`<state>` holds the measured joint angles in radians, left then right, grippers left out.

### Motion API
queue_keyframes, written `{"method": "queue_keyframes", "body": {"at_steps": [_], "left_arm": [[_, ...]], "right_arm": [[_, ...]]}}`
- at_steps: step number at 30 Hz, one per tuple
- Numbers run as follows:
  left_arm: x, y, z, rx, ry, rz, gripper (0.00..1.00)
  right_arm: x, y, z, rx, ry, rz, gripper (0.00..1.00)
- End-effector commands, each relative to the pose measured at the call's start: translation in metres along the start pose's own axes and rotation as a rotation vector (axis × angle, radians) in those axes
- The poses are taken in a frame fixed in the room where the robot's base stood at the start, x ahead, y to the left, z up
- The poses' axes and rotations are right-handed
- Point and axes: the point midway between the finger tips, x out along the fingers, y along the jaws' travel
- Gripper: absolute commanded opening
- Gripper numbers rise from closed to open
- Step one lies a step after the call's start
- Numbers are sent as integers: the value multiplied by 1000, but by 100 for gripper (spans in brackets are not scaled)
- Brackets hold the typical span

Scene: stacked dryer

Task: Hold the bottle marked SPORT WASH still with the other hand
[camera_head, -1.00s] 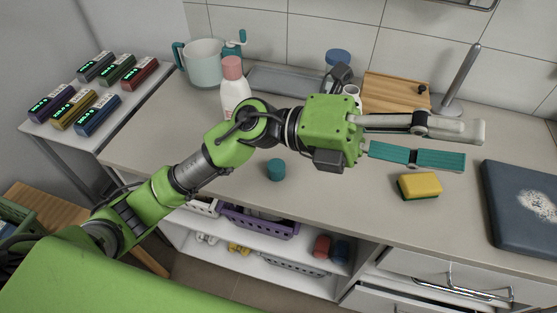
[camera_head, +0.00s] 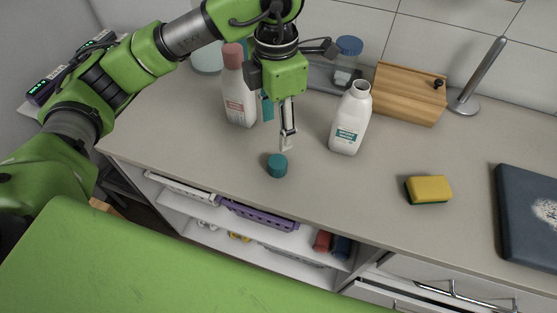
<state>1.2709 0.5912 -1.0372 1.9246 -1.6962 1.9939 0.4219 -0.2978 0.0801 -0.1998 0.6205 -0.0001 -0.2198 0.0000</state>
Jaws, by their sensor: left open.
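A white bottle (camera_head: 349,122) with a teal label stands upright and uncapped on the counter. A second white bottle (camera_head: 238,100) with a pink cap and a reddish label stands to its left. The lettering is too small to read, so I cannot tell which is marked SPORT WASH. A teal cap (camera_head: 277,166) lies on the counter in front of them. My left gripper (camera_head: 277,133) is open and empty, pointing down between the two bottles, behind the cap. My right gripper is not in view.
A yellow sponge (camera_head: 429,189) and a dark blue folded item (camera_head: 528,213) lie on the right. A wooden box (camera_head: 408,95), a metal post (camera_head: 478,78) and a blue-lidded jar (camera_head: 347,62) stand behind. The counter's front middle is clear.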

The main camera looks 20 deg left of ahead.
Motion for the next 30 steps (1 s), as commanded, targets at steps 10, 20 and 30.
{"method": "queue_keyframes", "body": {"at_steps": [10,20,30], "left_arm": [[5,-1,0,1,1,-5,50],[64,-2,0,2,3,-7,50],[87,-1,1,3,-2,-3,50]], "right_arm": [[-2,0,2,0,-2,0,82],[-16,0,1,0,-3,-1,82],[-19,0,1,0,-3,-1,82]]}}
